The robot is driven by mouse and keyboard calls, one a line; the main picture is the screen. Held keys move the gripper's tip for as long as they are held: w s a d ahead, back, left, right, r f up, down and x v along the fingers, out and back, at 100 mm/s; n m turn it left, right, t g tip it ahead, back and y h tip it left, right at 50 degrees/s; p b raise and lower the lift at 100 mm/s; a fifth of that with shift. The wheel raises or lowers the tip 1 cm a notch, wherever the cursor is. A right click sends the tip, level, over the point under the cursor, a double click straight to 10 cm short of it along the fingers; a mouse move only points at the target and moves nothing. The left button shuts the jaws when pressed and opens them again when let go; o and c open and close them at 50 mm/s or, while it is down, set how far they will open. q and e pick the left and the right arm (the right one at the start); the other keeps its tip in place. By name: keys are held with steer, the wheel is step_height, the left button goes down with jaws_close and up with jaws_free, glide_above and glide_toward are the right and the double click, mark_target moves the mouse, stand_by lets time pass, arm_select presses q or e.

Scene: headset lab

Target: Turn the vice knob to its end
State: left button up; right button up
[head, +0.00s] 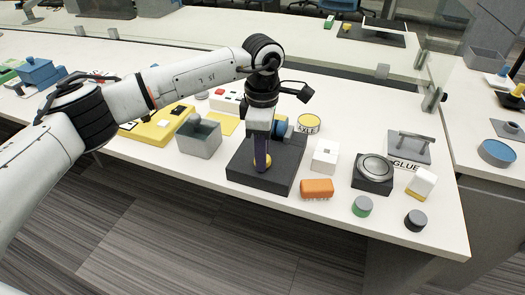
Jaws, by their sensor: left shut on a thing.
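The vice stands on a dark square base (243,176) on the white table, with a blue part (281,127) partly hidden behind my gripper. A small yellow knob (267,161) shows low over the base. My left gripper (261,165) comes down from above and is shut on the knob; its fingers and wrist hide much of the vice. My right gripper is not in view.
The "AXLE" disc (308,123) stands close behind.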

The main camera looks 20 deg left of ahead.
arm_select(q)
steer(key=shift+n, duration=0.6)
steer(key=o, duration=1)
steer(key=shift+o, duration=0.2)
step_height(320, 180, up, 10)
steer(key=shift+r, duration=0.2)
